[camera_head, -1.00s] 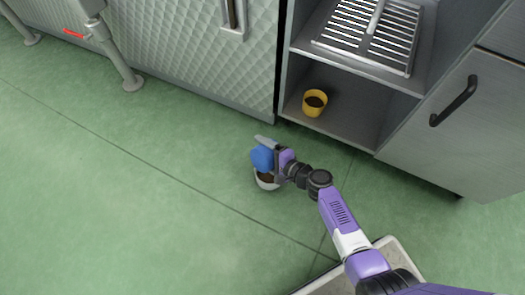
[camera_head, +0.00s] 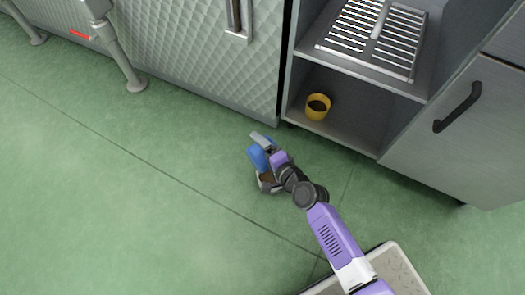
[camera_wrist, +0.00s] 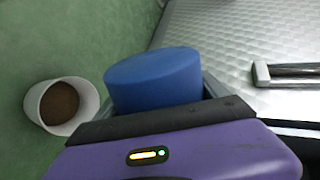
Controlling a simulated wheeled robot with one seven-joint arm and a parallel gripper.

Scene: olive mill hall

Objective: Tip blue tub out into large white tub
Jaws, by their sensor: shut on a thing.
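My gripper (camera_head: 263,150) is shut on the blue tub (camera_head: 258,158), low over the green floor. In the wrist view the blue tub (camera_wrist: 153,78) shows its smooth rounded side or base between the fingers; its opening is hidden. The large white tub (camera_wrist: 62,106) stands upright on the floor to the left of the blue tub in the wrist view, with brown contents inside. In the head view the white tub (camera_head: 264,186) is mostly hidden under my gripper and the blue tub. I cannot tell whether anything is left in the blue tub.
A yellow tub (camera_head: 317,107) with dark contents stands on the low shelf of the open cabinet (camera_head: 345,135). A slatted metal rack (camera_head: 372,38) lies above it. A quilted metal front (camera_head: 190,50) rises behind. The floor to the left is clear.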

